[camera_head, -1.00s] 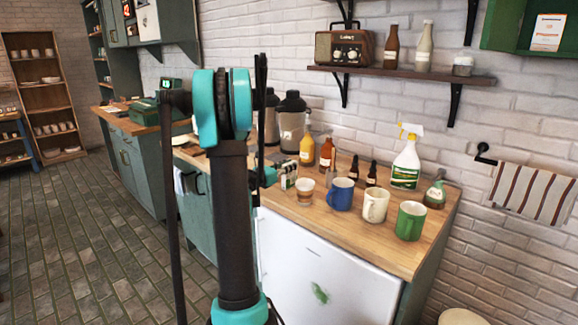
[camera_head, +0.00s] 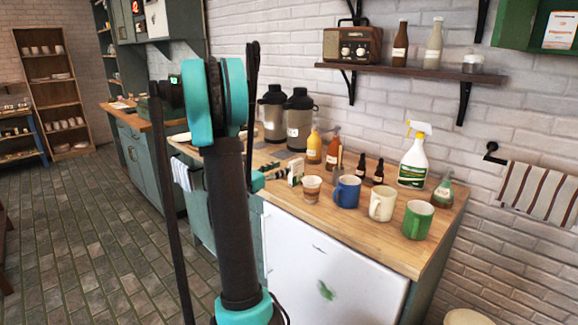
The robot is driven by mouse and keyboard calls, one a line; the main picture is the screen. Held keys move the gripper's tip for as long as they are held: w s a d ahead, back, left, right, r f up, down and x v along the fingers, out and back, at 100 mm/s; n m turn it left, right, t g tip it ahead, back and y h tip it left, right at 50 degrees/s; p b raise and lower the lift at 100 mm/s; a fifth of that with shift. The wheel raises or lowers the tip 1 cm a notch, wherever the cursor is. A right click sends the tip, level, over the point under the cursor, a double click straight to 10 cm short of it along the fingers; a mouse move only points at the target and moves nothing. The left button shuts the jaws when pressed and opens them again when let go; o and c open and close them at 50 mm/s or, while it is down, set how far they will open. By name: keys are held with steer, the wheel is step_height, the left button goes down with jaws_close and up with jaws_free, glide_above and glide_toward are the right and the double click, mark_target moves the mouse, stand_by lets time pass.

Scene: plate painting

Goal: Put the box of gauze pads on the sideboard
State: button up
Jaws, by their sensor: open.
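A small white box with green marks (camera_head: 296,172), which may be the box of gauze pads, stands on the wooden-topped counter (camera_head: 330,222) left of the paper cup. Its label is too small to read. My gripper (camera_head: 272,176) is mostly hidden behind my arm. A teal and dark part of it shows just left of the box, apparently open, and I see nothing held. I cannot tell whether it touches the box. A green cabinet with a wooden top (camera_head: 142,160) stands farther back left; I cannot tell which unit is the sideboard.
A paper cup (camera_head: 312,188), blue mug (camera_head: 347,191), cream mug (camera_head: 382,204) and green mug (camera_head: 417,220) line the counter's front. Bottles, a spray bottle (camera_head: 412,160) and dark urns (camera_head: 299,118) stand behind. A wall shelf (camera_head: 420,76) hangs above. The floor at left (camera_head: 90,230) is clear.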

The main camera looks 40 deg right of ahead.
steer(key=s+a+f+m+t+y, duration=0.1)
steer(key=s+a+f+m+y, duration=0.4)
steer(key=a, duration=0.9)
steer(key=s+a+f+m+y, duration=0.5)
steer(key=a+f+m+y, duration=0.2)
steer(key=a, duration=0.7)
steer(key=s+a+f+m+t+y, duration=0.1)
steer(key=s+a+f+m+y, duration=0.4)
steer(key=a, duration=0.8)
steer(key=shift+s+a+f+m+t+y, duration=0.15)
steer(key=shift+a+f+m+t+y, duration=0.3)
steer(key=shift+m, duration=0.55)
steer(key=shift+f, duration=0.1)
